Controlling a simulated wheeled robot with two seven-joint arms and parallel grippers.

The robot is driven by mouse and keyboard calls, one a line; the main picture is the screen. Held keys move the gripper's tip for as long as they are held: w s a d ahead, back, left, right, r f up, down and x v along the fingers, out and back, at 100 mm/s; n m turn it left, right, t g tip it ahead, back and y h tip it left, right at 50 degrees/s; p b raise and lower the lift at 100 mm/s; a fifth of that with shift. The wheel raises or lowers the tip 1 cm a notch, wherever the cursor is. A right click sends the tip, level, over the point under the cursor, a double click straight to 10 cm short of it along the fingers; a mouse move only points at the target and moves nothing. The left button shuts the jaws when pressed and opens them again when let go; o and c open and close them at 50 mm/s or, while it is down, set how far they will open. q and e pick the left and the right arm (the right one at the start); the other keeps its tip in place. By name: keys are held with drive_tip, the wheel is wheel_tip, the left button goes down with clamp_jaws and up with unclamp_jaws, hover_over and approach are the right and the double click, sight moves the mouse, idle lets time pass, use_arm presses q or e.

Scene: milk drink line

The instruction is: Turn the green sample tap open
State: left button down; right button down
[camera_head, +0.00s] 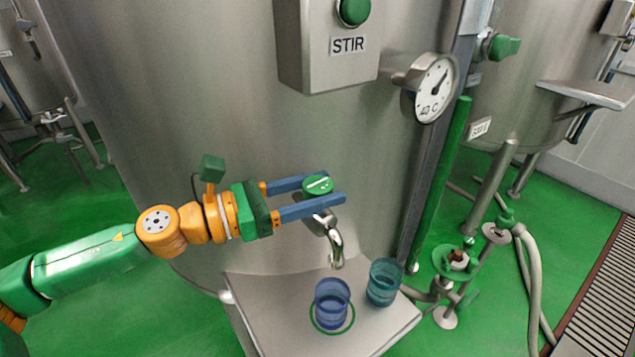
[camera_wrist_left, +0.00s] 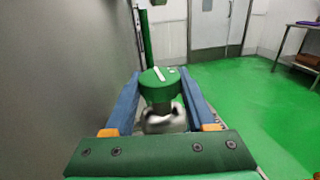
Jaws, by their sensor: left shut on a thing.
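The green sample tap knob (camera_head: 318,184) with a white mark on top sits on the front of the steel tank. My left gripper (camera_head: 336,187) comes in from the left with its two blue fingers on either side of the knob, shut on it. In the left wrist view the knob (camera_wrist_left: 158,88) shows between the fingers, its white line slanting. The steel spout (camera_head: 336,248) points down below the knob. I see no liquid coming from it. My right gripper is not in view.
A steel shelf (camera_head: 275,290) under the spout holds a blue cup (camera_head: 332,303) on a green ring and a teal cup (camera_head: 384,283) at its right. A STIR box (camera_head: 325,60) is above, a dial gauge (camera_head: 434,88) at upper right. A green pipe (camera_head: 440,180) stands right.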

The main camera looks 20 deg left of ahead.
use_arm(q)
drive_tip(key=n+t+y+p, duration=0.2)
drive_tip(key=n+y+p, duration=0.1)
drive_tip(key=y, duration=0.1)
drive_tip(key=n+t+y+p, duration=0.2)
drive_tip(key=n+y+p, duration=0.1)
drive_tip(key=y+p, duration=0.1)
drive_tip(key=n+t+y+p, duration=0.2)
drive_tip(key=y+p, duration=0.2)
drive_tip(key=shift+d+r+n, duration=0.1)
drive_tip(key=shift+r+n, duration=0.2)
drive_tip(key=shift+n, duration=0.1)
drive_tip(key=n+y+p, duration=0.2)
drive_tip(key=y, duration=0.1)
drive_tip(key=n+y+p, duration=0.2)
drive_tip(key=y, duration=0.1)
drive_tip(key=shift+f+g+y, duration=0.1)
drive_tip(key=shift+g+y, duration=0.2)
drive_tip(key=shift+y, duration=0.1)
drive_tip(key=n+g+y, duration=0.1)
drive_tip(key=n+y, duration=0.1)
drive_tip(key=y, duration=0.1)
drive_tip(key=shift+n+p, duration=0.3)
drive_tip(key=shift+f+n+g+y, duration=0.1)
drive_tip(key=shift+n+g+y, duration=0.8)
drive_tip(key=shift+y, duration=0.4)
drive_tip(key=c, duration=0.5)
unclamp_jaws()
drive_tip(key=shift+o, duration=1.3)
